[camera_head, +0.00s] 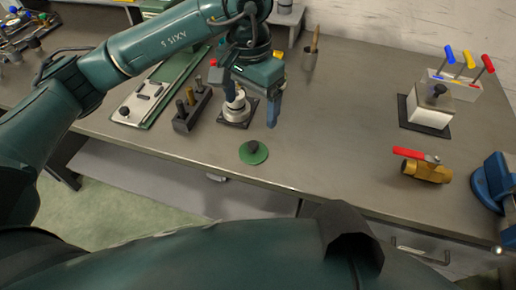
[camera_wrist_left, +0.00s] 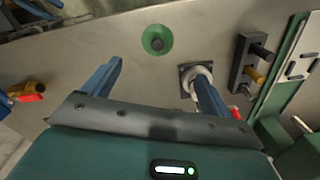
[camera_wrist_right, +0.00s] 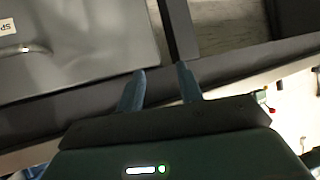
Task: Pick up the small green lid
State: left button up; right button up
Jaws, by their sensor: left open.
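The small green lid (camera_head: 253,155) lies flat on the workbench near its front edge. It is a round green disc with a dark knob in the middle. In the left wrist view the lid (camera_wrist_left: 157,40) shows whole, beyond my fingertips and between their directions. My left gripper (camera_head: 250,104) is open and empty above the bench, behind the lid in the head view and apart from it. My right gripper (camera_wrist_right: 160,70) has its fingers apart with nothing between them. It is away from the lid, facing a grey panel below a dark edge.
A metal fitting on a dark square base (camera_head: 235,112) stands close to my left gripper. A dark block with pegs (camera_head: 192,108) and a green-edged tray (camera_head: 150,95) are left of it. A red-handled brass valve (camera_head: 425,168) lies right. Bench around the lid is clear.

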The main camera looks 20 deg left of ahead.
pick_arm(q)
send_over(253, 144)
jog(key=f, duration=0.6)
jog(key=shift+a+p, duration=0.2)
jog(key=shift+p, duration=0.15)
jog(key=shift+d+f+p, duration=0.2)
jog(key=shift+f+p, duration=0.55)
jog(key=shift+f, duration=2.5)
jog(key=c, duration=1.1)
